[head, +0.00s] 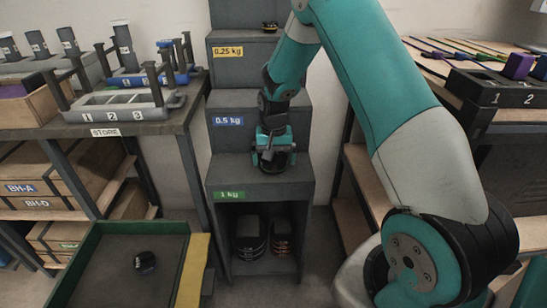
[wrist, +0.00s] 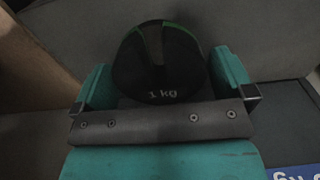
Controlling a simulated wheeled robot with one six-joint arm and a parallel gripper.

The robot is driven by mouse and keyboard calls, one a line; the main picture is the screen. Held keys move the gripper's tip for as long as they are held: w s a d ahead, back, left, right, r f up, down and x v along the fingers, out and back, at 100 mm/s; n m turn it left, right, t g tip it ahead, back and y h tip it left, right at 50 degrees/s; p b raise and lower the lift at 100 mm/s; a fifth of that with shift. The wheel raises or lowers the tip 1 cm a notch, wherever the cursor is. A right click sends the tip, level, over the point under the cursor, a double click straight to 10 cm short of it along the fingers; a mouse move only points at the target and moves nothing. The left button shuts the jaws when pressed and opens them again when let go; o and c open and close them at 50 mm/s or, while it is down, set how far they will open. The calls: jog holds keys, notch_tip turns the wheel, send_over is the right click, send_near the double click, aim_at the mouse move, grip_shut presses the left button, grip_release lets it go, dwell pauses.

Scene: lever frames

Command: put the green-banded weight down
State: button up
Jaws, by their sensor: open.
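The green-banded weight (wrist: 160,65) is dark and round, marked "1 kg", with a green band across its top in the wrist view. My gripper (wrist: 165,88) has its two teal fingers apart, one on each side of the weight; I see gaps, at least beside the left finger. In the head view my gripper (head: 274,150) points down at the lowest step (head: 232,180), above the green "1 kg" label (head: 229,195). The weight appears to stand on that step, mostly hidden under my gripper.
Higher steps carry "0.5 kg" (head: 227,121) and "0.25 kg" (head: 227,51) labels. Dark weights (head: 250,238) stand in the cubby below. A green-edged tray (head: 88,264) with a small black weight (head: 145,262) is at lower left. Shelving stands on both sides.

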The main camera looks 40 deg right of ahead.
notch_tip(320, 180, up, 11)
jog(key=p, duration=0.2)
jog(key=s+a+r+n+y, duration=0.1)
jog(key=s+a+r+n, duration=0.35)
jog(key=a+r, duration=0.45)
jog(key=s+a+r+n+y, duration=0.1)
jog(key=s+a+r+n, duration=0.1)
jog(key=s+a+n, duration=0.2)
jog(key=s+a+r+n+y, duration=0.2)
jog(key=s+a+n, duration=0.3)
jog(key=s+a, duration=0.6)
jog(key=s+r, duration=0.1)
jog(key=s, duration=0.7)
jog(key=shift+s+a, duration=0.2)
jog(key=shift+s, duration=0.15)
